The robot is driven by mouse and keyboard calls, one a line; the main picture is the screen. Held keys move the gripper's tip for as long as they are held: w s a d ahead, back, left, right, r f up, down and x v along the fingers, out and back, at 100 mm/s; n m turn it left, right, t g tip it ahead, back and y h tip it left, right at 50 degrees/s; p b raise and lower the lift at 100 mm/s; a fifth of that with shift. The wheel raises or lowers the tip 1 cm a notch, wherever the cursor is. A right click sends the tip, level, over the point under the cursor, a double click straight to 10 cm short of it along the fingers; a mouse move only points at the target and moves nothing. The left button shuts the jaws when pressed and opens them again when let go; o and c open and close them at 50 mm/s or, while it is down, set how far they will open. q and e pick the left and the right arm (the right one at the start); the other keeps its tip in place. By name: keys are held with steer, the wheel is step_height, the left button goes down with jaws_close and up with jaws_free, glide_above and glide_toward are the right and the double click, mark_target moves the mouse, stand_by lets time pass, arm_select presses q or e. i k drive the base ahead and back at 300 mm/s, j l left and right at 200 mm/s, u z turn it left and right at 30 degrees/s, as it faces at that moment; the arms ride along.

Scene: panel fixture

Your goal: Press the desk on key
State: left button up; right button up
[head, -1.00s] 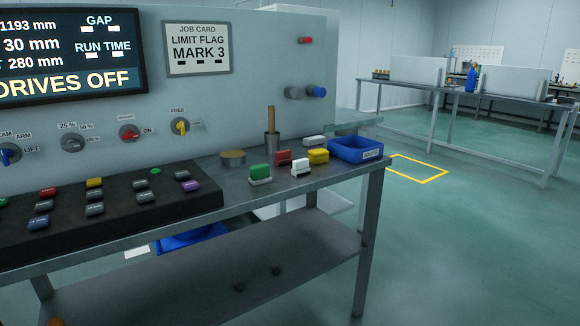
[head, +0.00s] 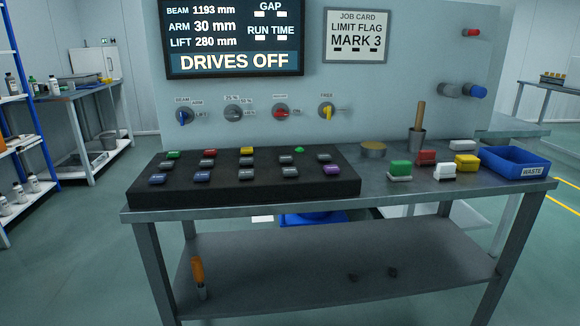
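A black key desk (head: 225,195) lies on the left of the bench and carries several coloured keys. A small round green piece (head: 299,150) is at the back right. Key lettering is too small to read, so I cannot tell which is desk on. The screen (head: 235,38) reads DRIVES OFF. Neither gripper is in view.
Selector knobs, one of them red (head: 281,113), line the panel above the desk. Coloured blocks, a pot with a wooden handle (head: 417,132) and a blue waste bin (head: 515,163) stand at the bench's right. An orange-handled tool (head: 198,275) is on the lower shelf. Floor in front is open.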

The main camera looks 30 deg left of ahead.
mark_target(172, 154)
steer(key=u, duration=1.5)
steer(key=k+j+z, duration=0.15)
steer(key=i+j, duration=0.05)
